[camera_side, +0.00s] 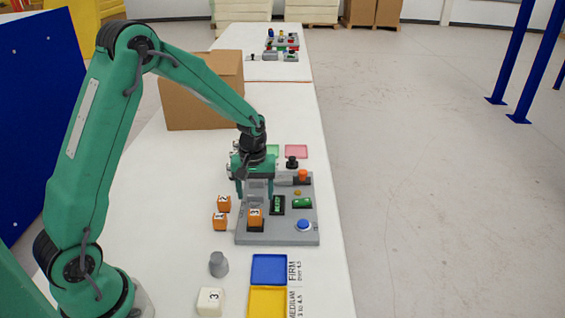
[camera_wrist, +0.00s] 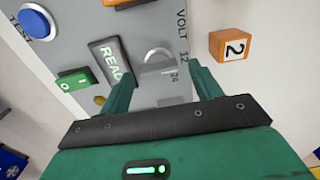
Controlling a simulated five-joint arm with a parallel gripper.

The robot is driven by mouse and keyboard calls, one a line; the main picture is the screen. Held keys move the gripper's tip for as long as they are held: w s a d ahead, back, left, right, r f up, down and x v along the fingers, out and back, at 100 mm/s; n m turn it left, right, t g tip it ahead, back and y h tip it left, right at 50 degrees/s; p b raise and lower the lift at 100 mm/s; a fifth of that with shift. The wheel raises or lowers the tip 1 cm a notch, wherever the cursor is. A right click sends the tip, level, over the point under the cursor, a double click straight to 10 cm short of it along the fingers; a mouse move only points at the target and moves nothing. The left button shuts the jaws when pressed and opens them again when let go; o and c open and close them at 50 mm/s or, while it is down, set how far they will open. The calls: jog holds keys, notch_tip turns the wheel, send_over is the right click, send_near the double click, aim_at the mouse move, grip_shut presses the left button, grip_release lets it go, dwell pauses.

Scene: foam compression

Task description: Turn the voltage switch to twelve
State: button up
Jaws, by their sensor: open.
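The grey control panel (camera_side: 305,237) lies on the white table under my gripper (camera_side: 255,192). In the wrist view the panel (camera_wrist: 190,12) carries the label VOLT, with 12 and 24 printed below it. A pale grey curved piece (camera_wrist: 158,53) shows beside these marks, between and just beyond the fingers; it looks like the voltage switch, but its setting cannot be read. My gripper (camera_wrist: 161,70) is open, its two fingers apart and pointing down at the panel. I cannot tell whether a finger touches the switch. In the side view the gripper hides the switch.
A blue tray (camera_side: 269,268) is nearer; a cardboard box (camera_side: 200,100) is behind.

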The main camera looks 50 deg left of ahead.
notch_tip(320, 180, up, 7)
jog(key=shift+r, duration=0.2)
dwell(0.3)
jog(key=shift+s+d+r, duration=0.1)
jog(key=shift+s+r, duration=0.1)
jog(key=shift+r, duration=0.25)
jog(key=s+d+r+m+t, duration=0.3)
jog(key=s+d+r+m, duration=0.1)
jog(key=s+r, duration=0.55)
jog(key=s+d+r+m+t, duration=0.2)
jog(key=s+m, duration=0.3)
jog(key=s, duration=0.6)
jog(key=shift+s+r+t, duration=0.3)
jog(key=shift+s+r, duration=0.1)
jog(key=shift+r, duration=0.3)
